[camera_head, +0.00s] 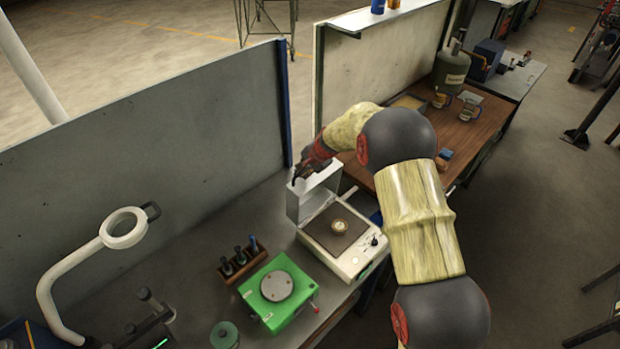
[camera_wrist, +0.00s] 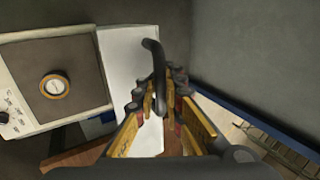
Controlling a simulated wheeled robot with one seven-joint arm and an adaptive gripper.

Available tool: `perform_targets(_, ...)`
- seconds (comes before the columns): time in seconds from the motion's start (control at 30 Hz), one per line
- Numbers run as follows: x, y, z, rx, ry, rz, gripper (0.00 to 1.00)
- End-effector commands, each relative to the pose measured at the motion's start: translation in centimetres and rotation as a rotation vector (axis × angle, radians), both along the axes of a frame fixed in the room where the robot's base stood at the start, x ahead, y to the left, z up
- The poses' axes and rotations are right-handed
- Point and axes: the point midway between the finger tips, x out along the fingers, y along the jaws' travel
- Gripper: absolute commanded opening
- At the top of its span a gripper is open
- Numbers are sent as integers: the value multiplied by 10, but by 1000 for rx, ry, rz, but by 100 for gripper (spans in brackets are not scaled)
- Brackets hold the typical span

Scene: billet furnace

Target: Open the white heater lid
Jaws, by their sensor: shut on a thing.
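The white heater (camera_head: 345,239) stands on the grey bench, with a dark plate and a small round brass-coloured piece (camera_head: 339,227) on it. Its white lid (camera_head: 313,197) is raised, standing steeply at the heater's back left edge. My gripper (camera_head: 304,172) is at the top of the lid. In the wrist view my gripper (camera_wrist: 160,98) is shut on the black curved lid handle (camera_wrist: 156,62). The lid (camera_wrist: 130,80) shows there beside the heater's open plate (camera_wrist: 85,78). The gripper hides part of the handle and lid.
A green device (camera_head: 277,287) and a wooden tool rack (camera_head: 241,262) stand left of the heater. A magnifier lamp (camera_head: 123,228) is further left. A grey partition (camera_head: 150,140) rises behind the bench. A wooden table (camera_head: 455,130) with mugs is at the back right.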

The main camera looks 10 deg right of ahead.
Motion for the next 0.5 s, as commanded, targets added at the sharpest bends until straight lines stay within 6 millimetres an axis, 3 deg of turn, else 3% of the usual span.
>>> perform_targets(0.2,27,19,0,-1,-9,3,0)
perform_targets(0.5,43,29,-3,-1,-12,2,0)
